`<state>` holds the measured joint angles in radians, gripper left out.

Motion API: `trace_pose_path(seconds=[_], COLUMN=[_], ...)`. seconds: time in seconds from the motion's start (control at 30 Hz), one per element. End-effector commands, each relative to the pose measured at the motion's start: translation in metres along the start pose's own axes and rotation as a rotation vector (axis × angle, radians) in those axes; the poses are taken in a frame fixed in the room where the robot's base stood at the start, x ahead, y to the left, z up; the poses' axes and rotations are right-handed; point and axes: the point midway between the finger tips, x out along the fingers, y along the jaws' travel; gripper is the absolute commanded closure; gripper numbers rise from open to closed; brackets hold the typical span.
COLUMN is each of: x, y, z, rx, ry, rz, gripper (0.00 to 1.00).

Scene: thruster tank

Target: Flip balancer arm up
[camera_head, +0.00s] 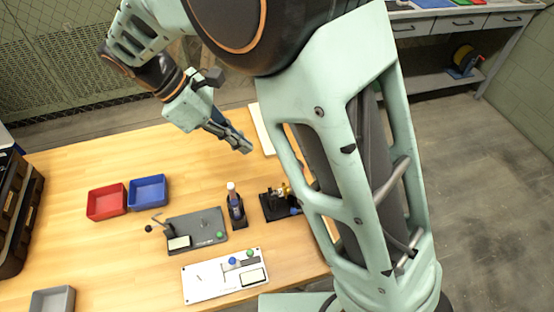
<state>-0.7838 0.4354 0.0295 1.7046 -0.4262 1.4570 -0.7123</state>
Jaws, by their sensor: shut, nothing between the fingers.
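A dark grey plate (212,226) lies on the wooden table. At its left end is a thin arm (159,222) with a black ball on its end. This looks like the balancer arm, but its exact tilt is too small to tell. The plate also carries a pale label block and a green knob (220,234). My gripper (246,147) is shut and empty. It is above the table, up and to the right of the plate, and apart from it.
A white panel (205,284) with blue and green knobs lies in front. A dark bottle stand (237,211) and a black fixture (276,206) stand right of the plate. Red (106,202) and blue (148,191) bins sit behind it. The table's back left is clear.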

Motion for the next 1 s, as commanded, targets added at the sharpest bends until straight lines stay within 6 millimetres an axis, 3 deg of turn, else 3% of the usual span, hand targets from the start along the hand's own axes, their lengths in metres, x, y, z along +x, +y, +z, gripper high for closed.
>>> trace_pose_path(seconds=[0.17,0.57,0.73,1.0], x=[0.020,0.103,0.118,0.128], y=[0.000,-0.001,-0.001,0.000], z=[0.001,0.000,0.020,0.029], rx=[0.001,0.000,0.003,0.001], ry=[-0.002,-0.002,0.000,0.001], rz=[-0.003,-0.004,-0.002,-0.001], gripper=[1.00,1.00,1.00,1.00])
